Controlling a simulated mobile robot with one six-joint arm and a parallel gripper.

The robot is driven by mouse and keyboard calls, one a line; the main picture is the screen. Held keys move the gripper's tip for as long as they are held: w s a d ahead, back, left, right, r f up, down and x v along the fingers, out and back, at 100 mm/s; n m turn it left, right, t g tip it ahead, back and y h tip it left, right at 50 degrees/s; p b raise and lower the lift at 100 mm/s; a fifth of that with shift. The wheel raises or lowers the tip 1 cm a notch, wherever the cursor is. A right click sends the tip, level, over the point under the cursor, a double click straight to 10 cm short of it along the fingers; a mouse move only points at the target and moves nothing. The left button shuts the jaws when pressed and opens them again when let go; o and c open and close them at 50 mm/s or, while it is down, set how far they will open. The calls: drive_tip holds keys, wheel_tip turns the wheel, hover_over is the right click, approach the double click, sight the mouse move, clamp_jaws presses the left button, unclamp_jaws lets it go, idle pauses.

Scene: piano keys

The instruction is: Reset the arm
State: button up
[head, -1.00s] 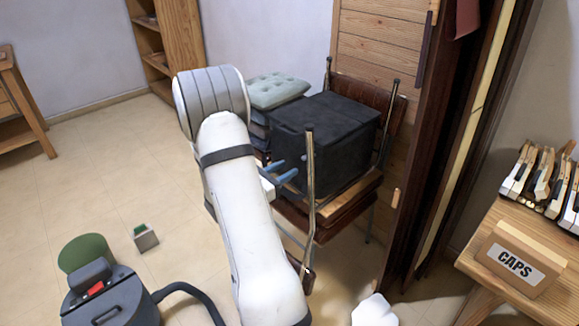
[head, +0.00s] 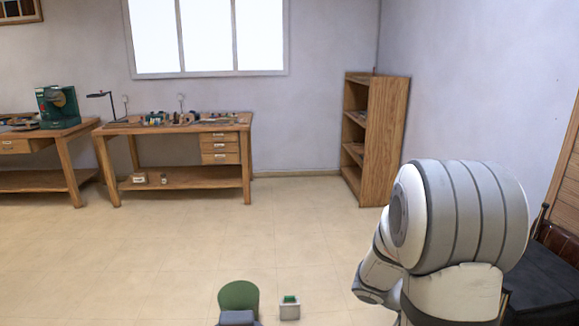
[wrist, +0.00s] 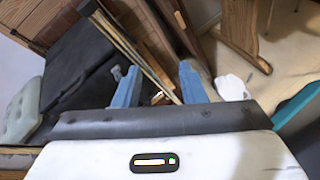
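My arm (head: 450,225) fills the lower right of the head view, its white and grey links bent up close to the camera. My gripper is out of sight in the head view. In the wrist view my gripper (wrist: 160,88) shows two blue fingers spread apart with nothing held between them. Beyond the fingers are the wooden panels and a black box (wrist: 80,65) with a pale green cushion (wrist: 22,112) at the left edge.
A workbench (head: 180,130) with drawers and a green machine (head: 58,106) stand along the far wall. A wooden shelf (head: 378,140) is in the corner. A small grey box (head: 289,309) and a green round object (head: 238,297) are on the floor. The middle floor is clear.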

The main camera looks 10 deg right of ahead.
drive_tip(key=s+a+r+m+t+y+p, duration=0.2)
drive_tip(key=a+r+y, duration=0.4)
drive_tip(key=a, duration=0.7)
drive_tip(key=s+a+r+m+t+y+p, duration=0.3)
drive_tip(key=a+r+m+t+y+p, duration=0.2)
drive_tip(key=a+r, duration=0.4)
drive_tip(key=a+m+y+p, duration=0.1)
drive_tip(key=a+m+p, duration=0.1)
drive_tip(key=a, duration=0.3)
drive_tip(key=shift+a+y, duration=0.15)
drive_tip(key=shift+y, duration=0.15)
drive_tip(key=shift+s, duration=0.1)
